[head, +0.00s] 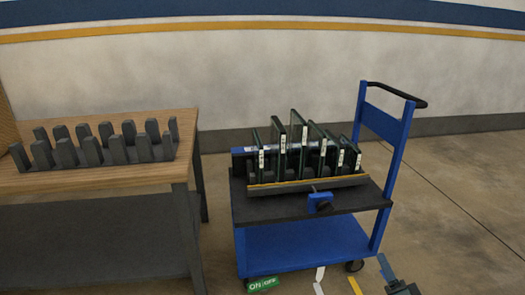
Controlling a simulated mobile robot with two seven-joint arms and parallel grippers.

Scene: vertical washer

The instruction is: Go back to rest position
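My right gripper (396,278) shows only in part at the bottom edge of the head view, right of the blue cart. It looks dark with a blue piece at its tip. The frame edge cuts it off, so I cannot tell whether it is open or shut. It appears clear of the cart's rack. My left gripper is not in view.
A blue cart (300,248) carries a rack (312,186) of several upright dark plates (294,140). At left, a wooden table (100,184) bears an empty-looking dark slotted rack (60,165). Floor at right is clear.

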